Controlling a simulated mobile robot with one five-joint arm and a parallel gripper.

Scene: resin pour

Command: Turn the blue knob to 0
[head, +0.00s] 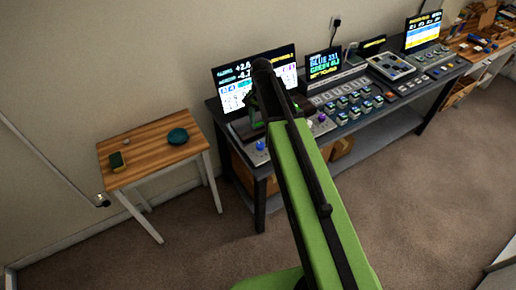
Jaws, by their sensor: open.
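The blue knob (260,145) is a small bright blue spot on a grey panel at the left front end of the long dark desk (262,175). My gripper (256,100) is a dark shape at the far end of my green arm, above the left end of the desk and in front of the left screen. It is open and looks empty; its fingertips are hard to make out. It appears apart from the blue knob, which shows just left of my arm. The knob's pointer and scale are too small to read. My arm hides part of the panel.
A small screen (323,63) shows "BLUE" with a number like 331 and a green line. A purple knob (322,117) sits right of my arm. Button panels fill the desk. Open carpet lies in front.

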